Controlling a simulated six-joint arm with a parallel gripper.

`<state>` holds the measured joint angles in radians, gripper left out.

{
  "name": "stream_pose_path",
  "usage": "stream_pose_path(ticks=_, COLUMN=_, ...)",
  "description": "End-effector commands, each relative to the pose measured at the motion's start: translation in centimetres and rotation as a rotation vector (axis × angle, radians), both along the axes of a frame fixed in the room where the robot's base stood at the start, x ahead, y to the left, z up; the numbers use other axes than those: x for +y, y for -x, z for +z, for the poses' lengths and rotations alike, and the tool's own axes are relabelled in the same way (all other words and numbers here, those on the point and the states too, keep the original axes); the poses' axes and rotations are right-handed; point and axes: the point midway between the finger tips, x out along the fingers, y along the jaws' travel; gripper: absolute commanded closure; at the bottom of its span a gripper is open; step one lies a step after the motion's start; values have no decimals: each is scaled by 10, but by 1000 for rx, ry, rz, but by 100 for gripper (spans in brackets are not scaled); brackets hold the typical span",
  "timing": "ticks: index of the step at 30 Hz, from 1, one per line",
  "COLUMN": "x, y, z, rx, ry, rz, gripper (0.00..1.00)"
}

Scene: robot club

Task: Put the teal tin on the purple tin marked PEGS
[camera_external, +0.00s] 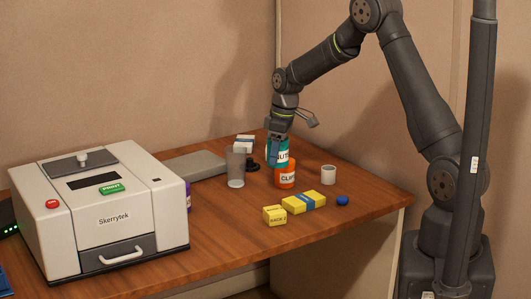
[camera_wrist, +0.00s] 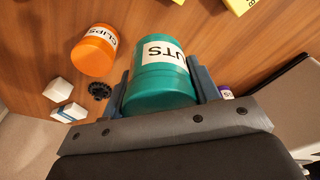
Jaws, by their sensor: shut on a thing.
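The teal tin (camera_external: 284,147), with a white label partly reading NUTS, is between the blue fingers of my gripper (camera_external: 277,149). In the wrist view the gripper (camera_wrist: 162,88) is shut on the teal tin (camera_wrist: 160,84), one finger on each side. The orange tin hides its lower part in the external view, so I cannot tell whether it touches the table. The purple tin (camera_external: 188,196) is mostly hidden behind the right side of the white machine. A sliver of it shows in the wrist view (camera_wrist: 227,93), beyond the right finger. Its label is not readable.
An orange tin marked CLIPS (camera_external: 285,176) stands in front of the teal tin. A clear cup (camera_external: 236,170), a dark gear (camera_external: 253,166) and a grey slab (camera_external: 195,164) are to the left. The white Skerrytek machine (camera_external: 110,218) is far left. Yellow blocks (camera_external: 296,207) lie in front.

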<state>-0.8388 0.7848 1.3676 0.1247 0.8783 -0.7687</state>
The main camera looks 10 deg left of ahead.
Motion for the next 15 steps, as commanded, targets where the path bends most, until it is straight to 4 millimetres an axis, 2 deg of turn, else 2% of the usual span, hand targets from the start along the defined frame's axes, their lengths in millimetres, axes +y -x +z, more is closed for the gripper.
stream_pose_path(ticks=5, x=43, y=5, z=21, rx=-2, ry=-6, rz=17, gripper=73)
stream_pose_path(ticks=9, x=91, y=18, z=43, rx=-2, ry=-7, rz=29, gripper=73)
stream_pose_path(ticks=15, x=140, y=40, z=69, rx=-1, ry=-4, rz=37, gripper=73)
